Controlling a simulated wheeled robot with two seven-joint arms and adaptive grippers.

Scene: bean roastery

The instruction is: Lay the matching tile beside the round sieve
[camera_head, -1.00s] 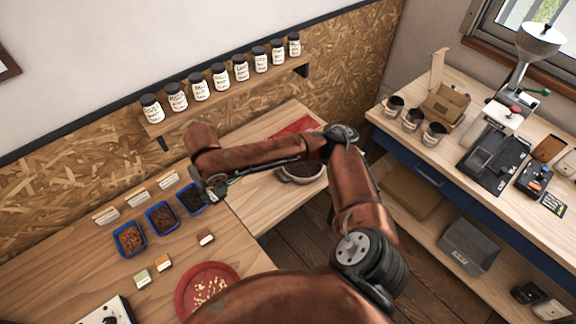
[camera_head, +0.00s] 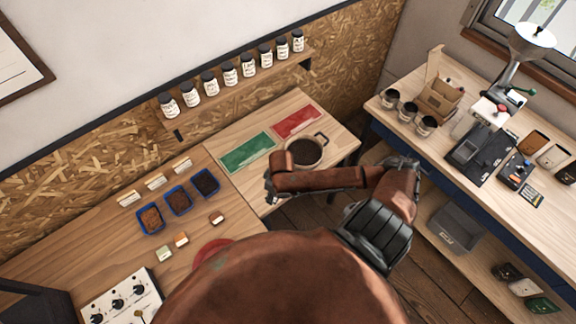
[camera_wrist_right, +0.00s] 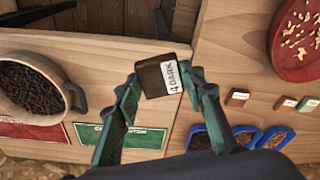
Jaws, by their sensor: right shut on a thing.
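The round sieve (camera_head: 306,152), full of dark beans, stands at the back of the wooden table; in the right wrist view it is at the left (camera_wrist_right: 33,88). My right gripper (camera_wrist_right: 160,88) is shut on a dark brown tile (camera_wrist_right: 152,78) with a white label reading "4 DARK". It holds the tile over the table's front edge, to one side of the sieve and apart from it. In the head view, my arm hides the tile and most of this gripper. Three other small tiles lie on the table: brown (camera_head: 217,219), orange (camera_head: 181,239) and pale green (camera_head: 165,254). My left gripper is not in view.
A green mat (camera_head: 247,152) and a red mat (camera_head: 297,122) lie by the sieve. Three blue trays (camera_head: 179,202) of beans stand to the left, before small label cards. Bare wood lies in front of the green mat.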

